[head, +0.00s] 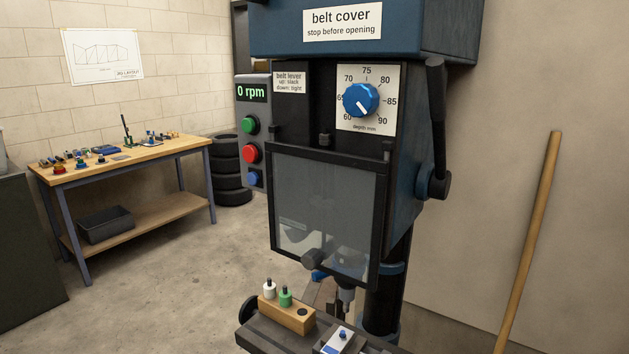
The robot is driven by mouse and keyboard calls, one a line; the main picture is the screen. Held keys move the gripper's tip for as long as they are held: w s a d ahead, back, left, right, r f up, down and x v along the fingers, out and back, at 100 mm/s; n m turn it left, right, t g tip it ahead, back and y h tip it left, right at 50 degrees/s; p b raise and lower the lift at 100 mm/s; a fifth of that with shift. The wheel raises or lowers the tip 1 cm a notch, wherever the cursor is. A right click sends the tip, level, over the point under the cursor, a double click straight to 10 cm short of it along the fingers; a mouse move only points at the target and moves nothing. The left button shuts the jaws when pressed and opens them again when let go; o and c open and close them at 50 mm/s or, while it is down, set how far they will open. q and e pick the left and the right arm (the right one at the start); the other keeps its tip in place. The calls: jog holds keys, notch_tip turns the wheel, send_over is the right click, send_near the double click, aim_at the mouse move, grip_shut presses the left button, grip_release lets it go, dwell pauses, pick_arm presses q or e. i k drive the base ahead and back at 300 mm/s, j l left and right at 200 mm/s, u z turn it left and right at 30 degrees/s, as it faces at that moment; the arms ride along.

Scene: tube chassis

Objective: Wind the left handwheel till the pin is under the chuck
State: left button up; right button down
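A dark handwheel (248,309) shows at the left end of the drill press table (262,331), partly cut by the table's edge. The chuck (345,297) hangs below the clear guard (325,205), in front of the column. A light grey block with a small blue part (342,335) lies on the table at the bottom edge of the view. I cannot tell whether that part is the pin, nor how it lines up with the chuck. Neither of my grippers is in view.
A wooden block (299,318) holding white and green knobbed pieces stands on the press table. The guard's dark frame is down in front of the spindle area. The display (251,92) reads 0 rpm. A workbench (140,159) stands at the left; a wooden pole (533,230) leans at the right.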

aim_at(250, 304)
jog(key=z, duration=0.5)
jog(key=i+j+z, duration=0.1)
jog(key=j+z, duration=0.4)
jog(key=j, duration=0.3)
jog(key=k+j+z, duration=0.1)
jog(key=j+z, duration=0.4)
jog(key=j, duration=0.3)
jog(key=k+j, duration=0.1)
jog(key=j, duration=1.05)
jog(key=k+j+z, duration=0.1)
jog(key=j, duration=0.5)
jog(key=k+j, duration=0.15)
jog(key=j, duration=0.4)
